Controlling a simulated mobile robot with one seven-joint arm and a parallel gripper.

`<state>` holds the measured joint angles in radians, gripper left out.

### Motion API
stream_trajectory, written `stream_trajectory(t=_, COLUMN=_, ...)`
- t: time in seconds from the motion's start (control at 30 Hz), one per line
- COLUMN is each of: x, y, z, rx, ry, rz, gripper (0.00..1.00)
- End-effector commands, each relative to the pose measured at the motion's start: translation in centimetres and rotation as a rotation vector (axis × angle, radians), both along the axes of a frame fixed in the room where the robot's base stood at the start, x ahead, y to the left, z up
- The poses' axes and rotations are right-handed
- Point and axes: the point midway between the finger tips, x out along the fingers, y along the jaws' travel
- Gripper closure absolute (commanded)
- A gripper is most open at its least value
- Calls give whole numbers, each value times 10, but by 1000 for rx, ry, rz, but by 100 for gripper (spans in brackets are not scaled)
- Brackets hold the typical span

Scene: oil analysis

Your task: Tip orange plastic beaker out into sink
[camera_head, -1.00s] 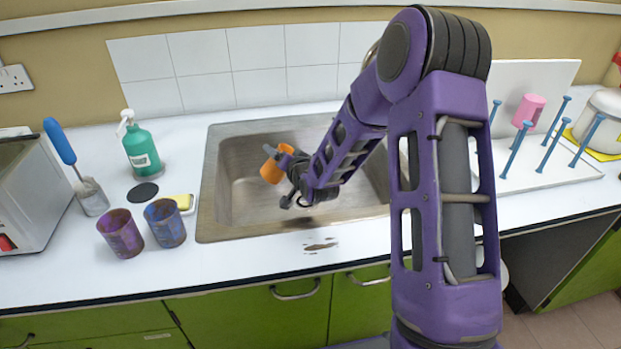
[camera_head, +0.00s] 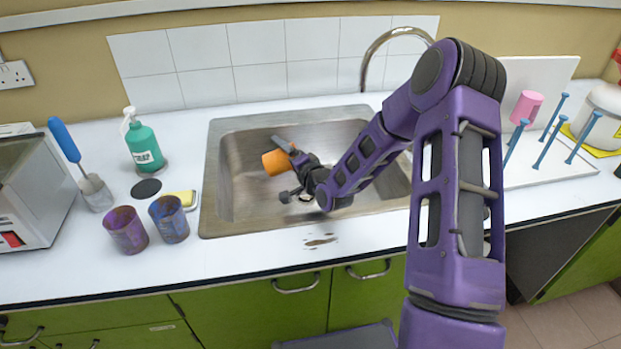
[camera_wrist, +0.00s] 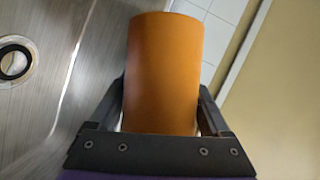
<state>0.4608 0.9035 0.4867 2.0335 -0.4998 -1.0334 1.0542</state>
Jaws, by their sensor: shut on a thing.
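The orange plastic beaker (camera_head: 275,162) is held over the steel sink (camera_head: 228,200), inside its outline in the head view. My gripper (camera_head: 288,153) is shut on the beaker, which lies tilted onto its side, pointing left in the head view. In the wrist view the beaker (camera_wrist: 163,75) fills the space between the two fingers of my gripper (camera_wrist: 162,105). Its smooth side faces the wrist camera, and its opening and contents are hidden. The sink's drain (camera_wrist: 14,62) shows at the left of the wrist view.
A tall tap (camera_head: 372,52) curves up behind the sink. Two stained cups (camera_head: 126,230) (camera_head: 169,219), a yellow sponge (camera_head: 182,198) and a green soap bottle (camera_head: 144,146) stand left of the sink. A pegged drying rack with a pink beaker (camera_head: 526,107) stands at the right.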

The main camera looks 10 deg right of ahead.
Motion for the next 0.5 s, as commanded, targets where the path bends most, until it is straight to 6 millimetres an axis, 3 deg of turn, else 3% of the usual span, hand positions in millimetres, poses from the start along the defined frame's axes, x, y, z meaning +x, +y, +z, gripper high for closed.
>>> stream_trajectory(t=0.5, x=0, y=-8, z=-5, rx=79, ry=-1, rz=-3, gripper=85)
